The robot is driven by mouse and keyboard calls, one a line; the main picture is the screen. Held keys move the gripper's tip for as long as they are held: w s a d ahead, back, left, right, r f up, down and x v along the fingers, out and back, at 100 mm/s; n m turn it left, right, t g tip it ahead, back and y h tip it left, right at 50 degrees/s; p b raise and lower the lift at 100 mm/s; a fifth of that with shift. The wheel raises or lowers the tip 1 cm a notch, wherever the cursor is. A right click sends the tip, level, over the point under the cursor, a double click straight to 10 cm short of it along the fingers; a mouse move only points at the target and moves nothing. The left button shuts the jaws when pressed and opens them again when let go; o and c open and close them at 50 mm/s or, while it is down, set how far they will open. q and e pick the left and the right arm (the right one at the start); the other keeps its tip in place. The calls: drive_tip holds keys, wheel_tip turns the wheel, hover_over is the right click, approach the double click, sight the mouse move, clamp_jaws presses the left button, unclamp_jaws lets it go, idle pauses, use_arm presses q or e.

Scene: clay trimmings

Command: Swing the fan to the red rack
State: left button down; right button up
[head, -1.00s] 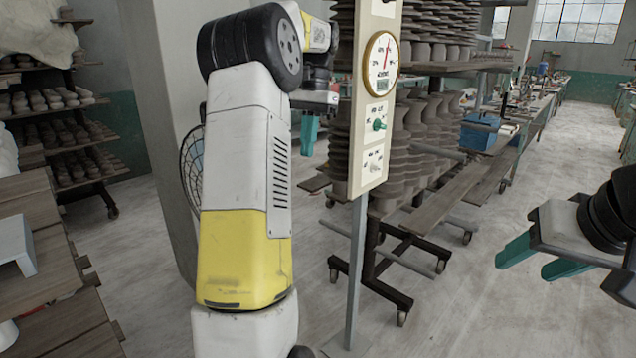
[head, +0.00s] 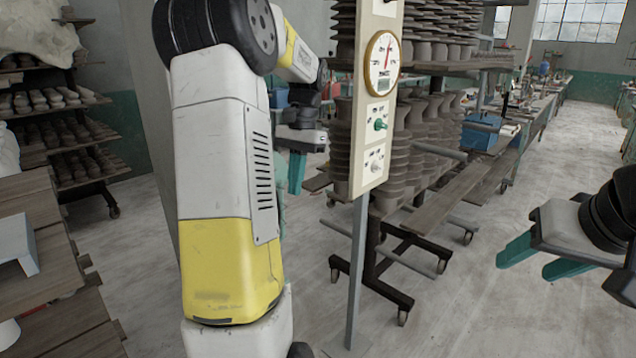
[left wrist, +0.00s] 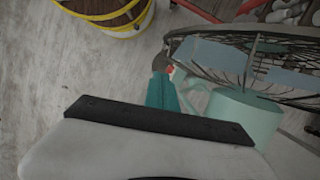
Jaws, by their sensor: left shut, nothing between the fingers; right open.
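The fan shows in the left wrist view as a round wire cage (left wrist: 240,50) with a pale teal housing (left wrist: 245,115) behind it. In the head view my left arm hides most of it. My left gripper (head: 297,172) is shut and empty, right of my arm's upper links. In the left wrist view its teal fingers (left wrist: 163,92) are close beside the fan's cage and housing; I cannot tell whether they touch. A small red-tipped part is at the fingertips. Red bars (left wrist: 200,11), perhaps the red rack, show at that view's top. My right gripper (head: 545,262) is open and empty.
A post with a gauge panel (head: 378,100) stands right of my left gripper. Behind it is a wheeled rack of clay ware (head: 420,150). A yellow-banded container (left wrist: 110,15) is at the left wrist view's top left. Floor (head: 480,310) at right is clear.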

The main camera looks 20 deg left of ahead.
sight(283, 177)
use_arm(q)
drive_tip(key=s, duration=0.1)
drive_tip(key=s+a+m, duration=0.1)
drive_tip(key=s, duration=0.1)
drive_tip(key=shift+a, duration=0.15)
drive_tip(key=shift+s+a, duration=0.2)
drive_tip(key=shift+s, duration=0.1)
